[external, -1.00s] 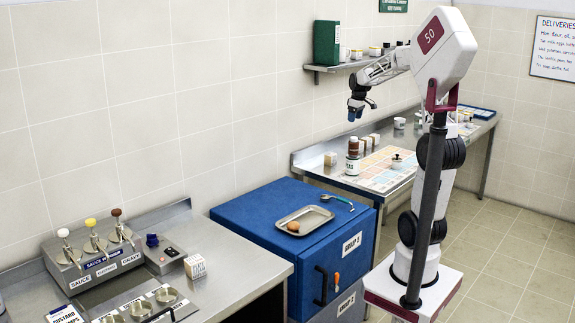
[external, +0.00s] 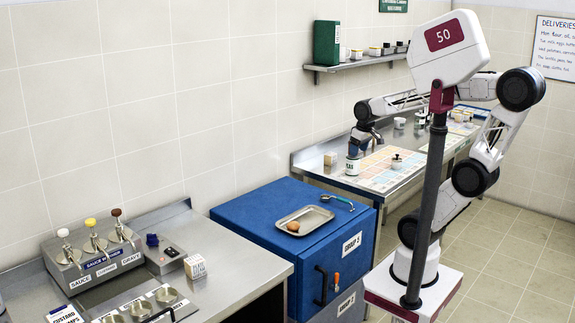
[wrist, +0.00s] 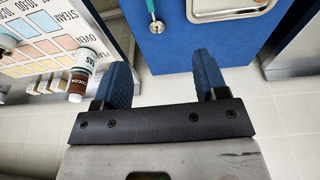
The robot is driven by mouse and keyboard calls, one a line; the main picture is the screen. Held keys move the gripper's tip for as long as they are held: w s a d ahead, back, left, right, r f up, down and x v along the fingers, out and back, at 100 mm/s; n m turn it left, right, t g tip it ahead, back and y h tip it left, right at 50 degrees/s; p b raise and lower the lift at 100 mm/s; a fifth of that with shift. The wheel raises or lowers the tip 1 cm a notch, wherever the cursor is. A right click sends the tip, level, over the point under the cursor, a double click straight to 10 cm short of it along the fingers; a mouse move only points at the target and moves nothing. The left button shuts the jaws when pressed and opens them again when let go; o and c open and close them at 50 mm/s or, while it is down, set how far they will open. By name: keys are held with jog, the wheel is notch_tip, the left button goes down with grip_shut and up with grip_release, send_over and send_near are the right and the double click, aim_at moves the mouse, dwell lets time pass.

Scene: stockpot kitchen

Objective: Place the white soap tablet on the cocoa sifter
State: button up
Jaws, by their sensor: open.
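My gripper (external: 359,146) is open and points down near the far steel counter in the external view. Its two blue fingers also show in the wrist view (wrist: 165,78), with nothing between them. The cocoa sifter (wrist: 78,86), a brown cylinder with a cocoa label, is left of the fingers in the wrist view, beside or on a white can (wrist: 86,60). I cannot tell which. In the external view my gripper hides the sifter, and the white can (external: 352,167) shows just below the fingers. I cannot make out the white soap tablet in either view.
A coloured chart (external: 385,178) lies on the far counter with a small lidded pot (external: 397,161). Several small boxes (wrist: 40,84) stand near the can.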

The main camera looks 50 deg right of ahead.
jog(key=s+a+f, duration=0.2)
jog(key=s, duration=0.3)
jog(key=shift+a+f, duration=0.25)
jog(key=shift+a, duration=0.1)
